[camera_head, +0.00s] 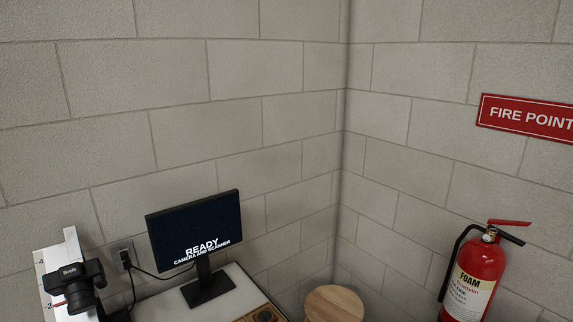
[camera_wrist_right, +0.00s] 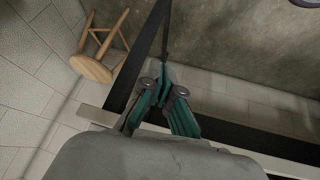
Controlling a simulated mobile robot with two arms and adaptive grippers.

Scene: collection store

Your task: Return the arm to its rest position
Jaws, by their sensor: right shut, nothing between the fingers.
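My right gripper (camera_wrist_right: 166,78) shows in the right wrist view, its dark green fingers closed together with nothing between them. It hangs over a black strip and pale tiled surfaces, apart from the wooden stool (camera_wrist_right: 92,68) at the upper left of that view. Neither of my grippers shows in the head view, and my left gripper is in no view.
In the head view, a monitor (camera_head: 195,230) reading "READY" stands on a desk (camera_head: 160,307) beside a black camera (camera_head: 76,287). The stool's round seat (camera_head: 335,304) is near the corner. A red fire extinguisher (camera_head: 474,275) is at right, below a "FIRE POINT" sign (camera_head: 528,117).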

